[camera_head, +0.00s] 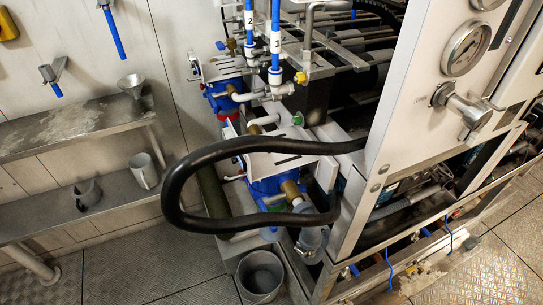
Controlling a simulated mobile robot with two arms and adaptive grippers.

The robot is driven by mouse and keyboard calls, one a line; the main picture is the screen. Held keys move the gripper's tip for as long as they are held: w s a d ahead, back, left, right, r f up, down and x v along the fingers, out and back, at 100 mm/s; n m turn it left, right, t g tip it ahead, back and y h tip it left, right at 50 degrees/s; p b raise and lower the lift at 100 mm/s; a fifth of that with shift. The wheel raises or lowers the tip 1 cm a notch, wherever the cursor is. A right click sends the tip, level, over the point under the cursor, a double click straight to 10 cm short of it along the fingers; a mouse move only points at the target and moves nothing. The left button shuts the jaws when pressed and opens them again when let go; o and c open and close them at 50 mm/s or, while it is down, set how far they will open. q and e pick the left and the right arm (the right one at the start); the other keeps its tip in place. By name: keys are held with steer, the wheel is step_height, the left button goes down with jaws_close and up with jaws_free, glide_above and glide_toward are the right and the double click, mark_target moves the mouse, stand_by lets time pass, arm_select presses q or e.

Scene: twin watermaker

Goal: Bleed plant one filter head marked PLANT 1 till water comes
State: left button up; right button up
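Two blue filter heads show in the head view, beside the machine frame. The nearer blue filter head (264,187) sits under a white plate (262,164), with brass and grey fittings and a clear bowl (309,240) at its right. The farther blue filter head (228,103) stands behind it. No PLANT 1 mark is readable. A blue pipe labelled 1 (275,42) and a blue pipe labelled 2 (249,18) come down above the heads. A thick black hose (180,185) loops in front and hides part of the nearer head. No water is seen. Neither gripper is in view.
A grey bucket (260,274) stands on the floor below the nearer head. A gauge panel (415,110) stands at right. The plate floor (120,268) at lower left is clear.

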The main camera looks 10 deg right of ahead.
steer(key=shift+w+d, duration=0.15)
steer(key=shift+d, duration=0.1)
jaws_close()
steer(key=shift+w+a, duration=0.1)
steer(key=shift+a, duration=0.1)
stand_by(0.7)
